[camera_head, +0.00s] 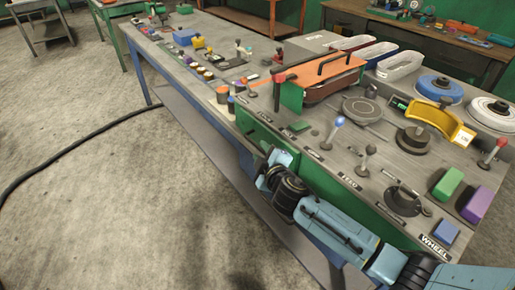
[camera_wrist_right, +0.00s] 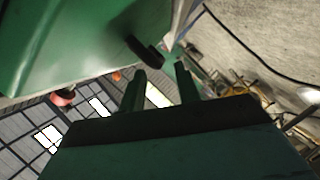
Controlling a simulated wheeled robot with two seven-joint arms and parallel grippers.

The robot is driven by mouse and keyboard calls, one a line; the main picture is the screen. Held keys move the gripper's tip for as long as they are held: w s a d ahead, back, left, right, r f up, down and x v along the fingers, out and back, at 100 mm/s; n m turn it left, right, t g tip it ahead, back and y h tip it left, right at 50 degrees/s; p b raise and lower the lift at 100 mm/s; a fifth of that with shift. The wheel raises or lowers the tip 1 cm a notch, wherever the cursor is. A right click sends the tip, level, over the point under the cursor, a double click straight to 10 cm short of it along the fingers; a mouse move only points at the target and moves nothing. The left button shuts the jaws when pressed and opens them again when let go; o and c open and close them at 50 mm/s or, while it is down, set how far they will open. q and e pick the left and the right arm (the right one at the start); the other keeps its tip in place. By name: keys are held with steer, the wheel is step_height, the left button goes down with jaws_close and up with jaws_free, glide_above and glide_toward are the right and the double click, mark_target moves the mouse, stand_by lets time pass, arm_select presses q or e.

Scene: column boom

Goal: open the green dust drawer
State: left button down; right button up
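In the right wrist view a large green front (camera_wrist_right: 75,40) fills the upper left, with a short dark handle (camera_wrist_right: 147,52) sticking out near its right end. In the head view my right gripper (camera_head: 270,163) is beside the green front, below the worktop edge. My left gripper is not in view.
The worktop carries an orange-covered machine (camera_head: 305,75), a blue-topped lever (camera_head: 334,130), a yellow curved guard (camera_head: 428,118) and green and purple blocks (camera_head: 447,184). A black cable (camera_head: 65,150) crosses the floor. The floor left of the bench is otherwise open.

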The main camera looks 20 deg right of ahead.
mark_target(258, 147)
steer(key=shift+b+x, duration=0.35)
steer(key=shift+x, duration=1.8)
jaws_close()
